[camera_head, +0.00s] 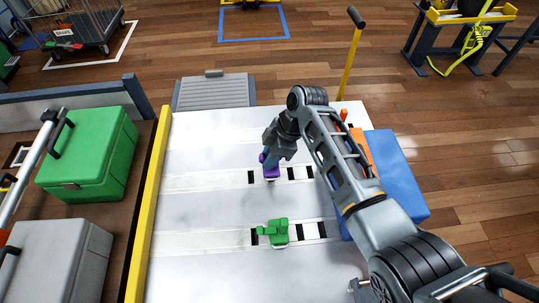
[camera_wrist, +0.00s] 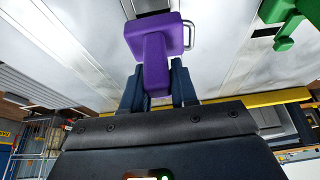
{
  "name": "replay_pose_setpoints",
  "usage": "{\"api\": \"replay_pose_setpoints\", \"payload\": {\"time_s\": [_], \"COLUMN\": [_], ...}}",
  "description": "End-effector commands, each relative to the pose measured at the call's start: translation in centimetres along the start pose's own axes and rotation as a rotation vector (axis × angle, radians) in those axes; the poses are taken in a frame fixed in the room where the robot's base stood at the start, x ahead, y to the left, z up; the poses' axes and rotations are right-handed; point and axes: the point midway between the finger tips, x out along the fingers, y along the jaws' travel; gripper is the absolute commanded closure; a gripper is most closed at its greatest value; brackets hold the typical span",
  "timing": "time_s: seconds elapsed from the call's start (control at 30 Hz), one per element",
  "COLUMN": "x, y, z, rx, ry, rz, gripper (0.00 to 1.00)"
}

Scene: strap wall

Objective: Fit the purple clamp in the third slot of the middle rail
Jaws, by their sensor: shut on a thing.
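The purple clamp (camera_head: 271,172) is held by my gripper (camera_head: 268,157) over the rail (camera_head: 210,181) across the middle of the white board. It appears between two black slots, one to its left and others to its right. I cannot tell whether it touches the rail. In the wrist view, the purple clamp (camera_wrist: 155,60) sits between the two dark fingers of my gripper (camera_wrist: 157,88), with a metal loop at its right side. Black slots show beyond it and to its right. My gripper and the clamp hide part of the rail.
A green clamp (camera_head: 278,231) sits on the nearer rail (camera_head: 200,240), with open slots to its right. A blue box (camera_head: 396,172) and an orange item (camera_head: 361,150) stand at the board's right. A yellow edge (camera_head: 151,200) and green case (camera_head: 88,155) are at the left.

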Motion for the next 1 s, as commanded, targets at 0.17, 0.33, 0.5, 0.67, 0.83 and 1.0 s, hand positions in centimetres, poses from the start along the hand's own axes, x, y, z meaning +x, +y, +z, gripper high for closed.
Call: {"api": "replay_pose_setpoints", "payload": {"time_s": [0.17,0.33,0.5,0.67,0.83,1.0], "x": [-0.1,-0.1,0.1,0.5,0.8,1.2], "y": [0.0,0.1,0.1,0.1,0.1,0.1], "z": [0.0,0.0,0.0,0.2,0.3,0.5], "rx": [0.0,0.0,0.0,0.0,0.0,0.0], "ry": [0.0,0.001,0.0,0.0,0.0,0.001], "rz": [0.001,0.001,0.001,0.001,0.001,0.001], "gripper": [0.99,0.99,0.99,0.99,0.99,0.99]}}
